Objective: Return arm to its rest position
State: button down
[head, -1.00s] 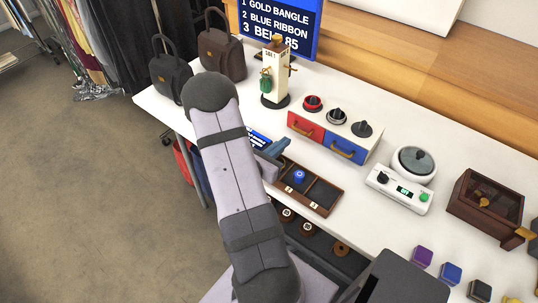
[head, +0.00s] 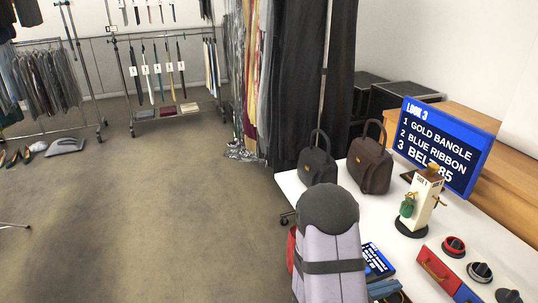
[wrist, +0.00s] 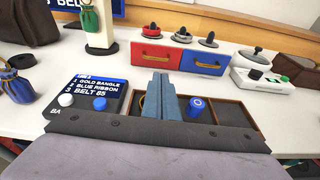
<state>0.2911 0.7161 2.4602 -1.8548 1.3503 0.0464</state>
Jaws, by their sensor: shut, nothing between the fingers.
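My gripper (wrist: 161,96) is shut and empty in the wrist view, with its blue-grey fingers in front of the brown divided tray (wrist: 247,128). A blue ribbon roll (wrist: 195,106) sits in the tray just right of the fingers. Something gold (wrist: 147,103) shows beside the fingers at the left, mostly hidden. The right compartment looks empty. In the head view my arm rises from the bottom edge, and the gripper is at or below that edge, only partly visible.
A list panel (wrist: 91,92) with a white and a blue button stands left of the tray. Behind are a red drawer (wrist: 154,54), a blue drawer (wrist: 204,61) and a white scale (wrist: 256,72). Two handbags (head: 369,165), a stand (head: 419,205) and a sign (head: 443,147) are on the table.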

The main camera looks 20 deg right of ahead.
jog(key=s+a+r+m+g+y+p, duration=0.55)
jog(key=s+a+m, duration=0.25)
jog(key=a+m, duration=0.2)
jog(key=w+a+r+m+t+y+p, duration=0.1)
jog(key=w+a+m+t+y, duration=0.1)
jog(key=a, duration=0.5)
jog(key=w+a+r+m+t+y+p, duration=0.1)
jog(key=w+a+r+m+y, duration=0.1)
jog(key=a, duration=0.5)
jog(key=w+a+r+m+t+y+p, duration=0.1)
jog(key=w+a+m+t+y+p, duration=0.1)
jog(key=a+y, duration=0.4)
jog(key=shift+w+a+r+m+t, duration=0.35)
jog(key=shift+w+a+m, duration=0.05)
jog(key=shift+a+m, duration=0.4)
